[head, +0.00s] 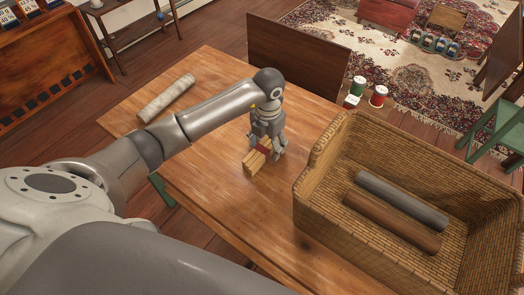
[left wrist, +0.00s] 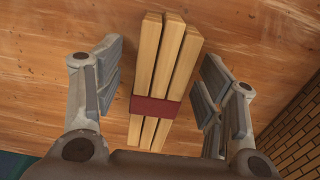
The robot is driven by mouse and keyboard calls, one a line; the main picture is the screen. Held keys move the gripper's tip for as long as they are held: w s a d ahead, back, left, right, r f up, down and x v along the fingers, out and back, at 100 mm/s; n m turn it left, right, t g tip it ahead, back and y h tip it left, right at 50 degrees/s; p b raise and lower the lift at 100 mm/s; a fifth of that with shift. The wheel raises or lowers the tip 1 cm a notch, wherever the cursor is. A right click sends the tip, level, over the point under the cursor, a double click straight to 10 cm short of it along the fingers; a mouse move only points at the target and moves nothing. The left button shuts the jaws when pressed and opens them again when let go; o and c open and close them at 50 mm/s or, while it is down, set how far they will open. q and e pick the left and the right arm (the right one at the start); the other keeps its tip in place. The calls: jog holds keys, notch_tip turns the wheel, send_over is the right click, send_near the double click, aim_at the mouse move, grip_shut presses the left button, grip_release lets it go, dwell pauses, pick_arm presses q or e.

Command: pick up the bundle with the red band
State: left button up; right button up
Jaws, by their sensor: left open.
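The bundle (head: 253,163) is several pale wooden sticks held by a dark red band (left wrist: 156,107). It lies on the wooden table, partly hidden by my left gripper in the head view. My left gripper (head: 268,147) points down over the bundle. In the left wrist view the bundle (left wrist: 165,70) lies between the open fingers of the gripper (left wrist: 162,90), with a gap on both sides. My right gripper is not in view.
A large wicker basket (head: 312,190) stands on the right of the table, holding a grey roll (head: 402,199) and a brown roll (head: 390,222). A pale roll (head: 166,98) lies at the table's back left. Small tins (head: 378,96) stand beyond the far edge. The table's front is clear.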

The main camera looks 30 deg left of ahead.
pick_arm(q)
jog(key=shift+c, duration=0.5)
jog(key=c, duration=1)
jog(key=shift+r, duration=0.15)
jog(key=shift+c, duration=0.2)
